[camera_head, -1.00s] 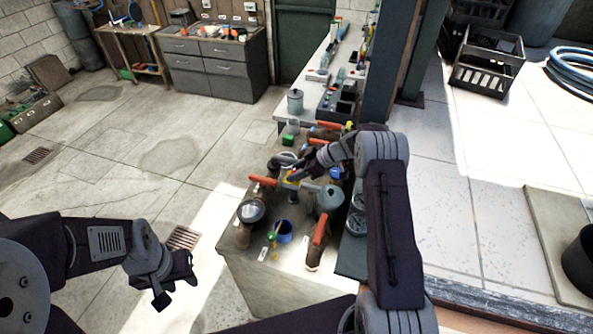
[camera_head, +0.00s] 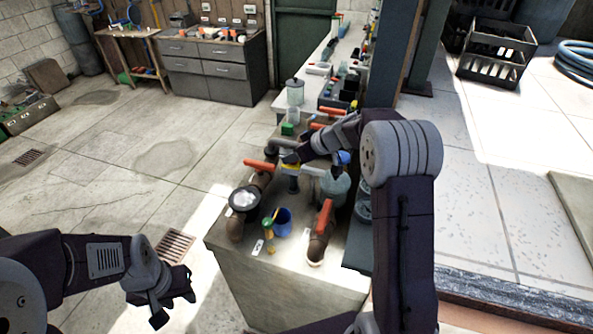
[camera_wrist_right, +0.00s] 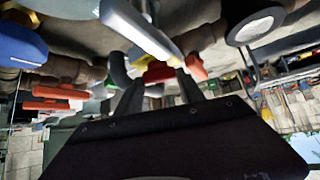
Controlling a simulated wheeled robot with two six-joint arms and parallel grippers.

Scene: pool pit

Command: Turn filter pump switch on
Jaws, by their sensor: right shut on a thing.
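No part is readable as a filter pump switch by a label. My right gripper (camera_head: 291,160) is over the pipework on the bench, shut at a small yellow part (camera_head: 290,165). In the right wrist view the yellow part (camera_wrist_right: 158,62) lies just beyond my fingers (camera_wrist_right: 158,92), beside a pale bar (camera_wrist_right: 140,28). The arm and fingers partly hide the contact. My left gripper (camera_head: 175,300) hangs over the floor at the lower left, empty, its fingers apart.
Red-handled valves (camera_head: 325,216), a round gauge-like fitting (camera_head: 244,200) and a blue cup (camera_head: 282,222) crowd the bench (camera_head: 285,285). Black crates (camera_head: 497,52) are at the back right. The floor at the left is open.

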